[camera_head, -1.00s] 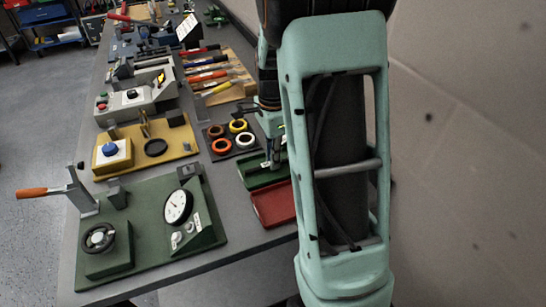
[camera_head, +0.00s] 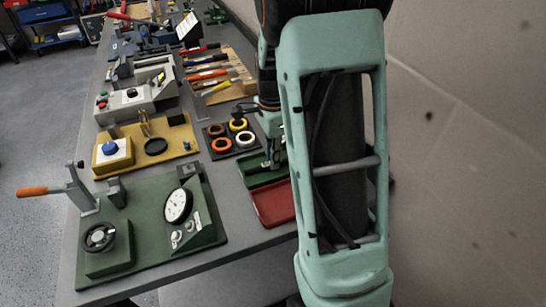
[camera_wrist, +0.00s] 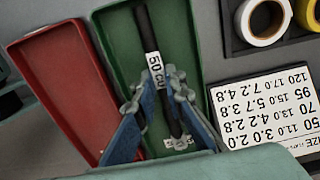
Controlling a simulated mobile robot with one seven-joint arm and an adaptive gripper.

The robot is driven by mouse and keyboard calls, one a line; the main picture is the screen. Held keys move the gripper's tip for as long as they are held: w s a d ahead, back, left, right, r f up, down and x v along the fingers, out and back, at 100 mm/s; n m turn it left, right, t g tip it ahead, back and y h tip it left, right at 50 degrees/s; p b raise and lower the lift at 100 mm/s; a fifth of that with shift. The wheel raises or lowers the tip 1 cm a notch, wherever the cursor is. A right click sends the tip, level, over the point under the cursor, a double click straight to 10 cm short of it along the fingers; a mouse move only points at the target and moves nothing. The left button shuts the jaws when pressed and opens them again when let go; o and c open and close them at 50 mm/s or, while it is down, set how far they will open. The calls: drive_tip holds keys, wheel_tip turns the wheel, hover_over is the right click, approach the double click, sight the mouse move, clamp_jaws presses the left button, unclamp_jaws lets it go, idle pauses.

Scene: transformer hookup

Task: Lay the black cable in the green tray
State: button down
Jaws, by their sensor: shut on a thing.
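The black cable (camera_wrist: 149,35) carries white labels, one reading "50 CU". In the wrist view it lies lengthwise over the green tray (camera_wrist: 113,45). My gripper (camera_wrist: 164,88) is shut on the cable, its blue fingers on either side. The cable is within the tray's outline there; whether it touches the floor of the tray cannot be told. In the head view my gripper (camera_head: 271,160) is low at the green tray (camera_head: 256,180), and the cable cannot be made out. My own arm hides the right end of the tray.
A red tray (camera_head: 271,206) stands beside the green one. Behind is a dark holder (camera_head: 222,152) with coloured tape rolls. A printed size chart (camera_wrist: 265,108) lies right of the green tray in the wrist view. Fixture boards fill the bench to the left.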

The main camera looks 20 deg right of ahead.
drive_tip(key=c, duration=1.9)
unclamp_jaws()
drive_tip(key=shift+r+p, duration=2.9)
drive_tip(key=shift+r, duration=0.6)
